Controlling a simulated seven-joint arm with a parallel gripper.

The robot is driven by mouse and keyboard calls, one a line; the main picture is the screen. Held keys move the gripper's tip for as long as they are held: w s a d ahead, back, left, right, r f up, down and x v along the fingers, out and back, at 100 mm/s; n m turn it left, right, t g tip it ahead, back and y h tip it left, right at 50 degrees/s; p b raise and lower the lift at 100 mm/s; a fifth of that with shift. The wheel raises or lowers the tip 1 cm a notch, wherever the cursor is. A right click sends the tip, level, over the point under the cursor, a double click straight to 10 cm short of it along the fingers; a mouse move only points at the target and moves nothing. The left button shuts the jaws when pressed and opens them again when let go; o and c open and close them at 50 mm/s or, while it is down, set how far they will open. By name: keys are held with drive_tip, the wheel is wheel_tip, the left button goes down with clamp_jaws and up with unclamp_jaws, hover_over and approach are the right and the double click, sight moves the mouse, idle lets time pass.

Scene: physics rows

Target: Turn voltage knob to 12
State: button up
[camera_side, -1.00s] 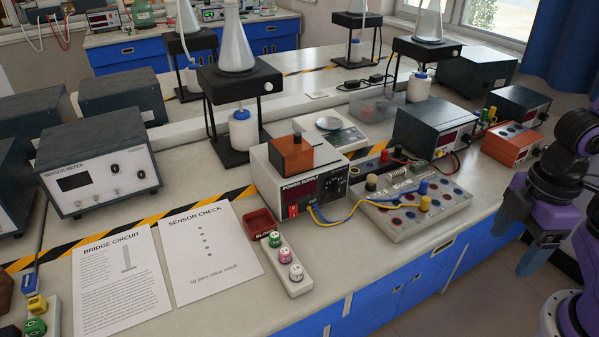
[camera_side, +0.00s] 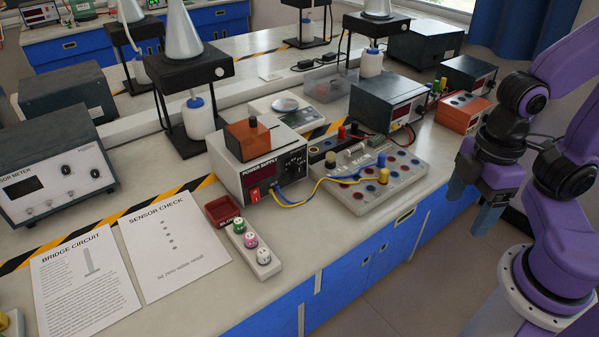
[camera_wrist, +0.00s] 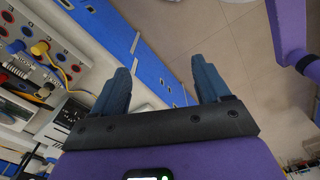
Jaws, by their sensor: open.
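The power supply (camera_side: 228,160) is a light box with a dark red display, a red switch and an orange block on top. Its black voltage knob (camera_side: 293,162) is on the right of the front panel; its setting is too small to read. My gripper (camera_side: 472,208) is in the air to the right of the bench, well apart from the power supply. Its two blue fingers are spread and empty in the wrist view (camera_wrist: 160,85). Part of what looks like the power supply (camera_wrist: 65,118) shows at the lower left of the wrist view.
A circuit board with coloured sockets (camera_side: 375,180) stands right of the power supply, joined by blue and yellow wires (camera_side: 320,185). A red tray (camera_side: 222,212) and a strip with coloured knobs (camera_side: 250,245) lie in front. Two paper sheets (camera_side: 172,240) lie left. Open floor (camera_side: 420,275) is below my gripper.

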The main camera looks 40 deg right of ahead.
sight(299, 173)
drive_tip(key=shift+c, duration=1.2)
drive_tip(key=w+d+f+n+t+h, duration=0.35)
drive_tip(key=w+h, duration=0.25)
drive_tip(key=w, duration=0.3)
drive_tip(key=w+d+f+n+t+h, duration=0.2)
drive_tip(key=w+n+t+h, duration=0.35)
drive_tip(key=w, duration=0.25)
drive_tip(key=w+a+f+n+t+y, duration=0.2)
drive_tip(key=a+f+n+t+y, duration=0.1)
drive_tip(key=f+n, duration=0.1)
drive_tip(key=w+a+f+n+t+y, duration=0.2)
drive_tip(key=a+f+n+t+y, duration=0.1)
drive_tip(key=f+n+y, duration=0.1)
drive_tip(key=w+a+f+n+t+y, duration=0.2)
drive_tip(key=a+f+n+y, duration=0.1)
drive_tip(key=f+n, duration=0.3)
drive_tip(key=shift+w+a+f+t+y, duration=0.15)
drive_tip(key=shift+w+a+t+y, duration=0.1)
drive_tip(key=shift+t+y, duration=0.25)
drive_tip(key=w, duration=1.7)
drive_tip(key=shift+w, duration=0.15)
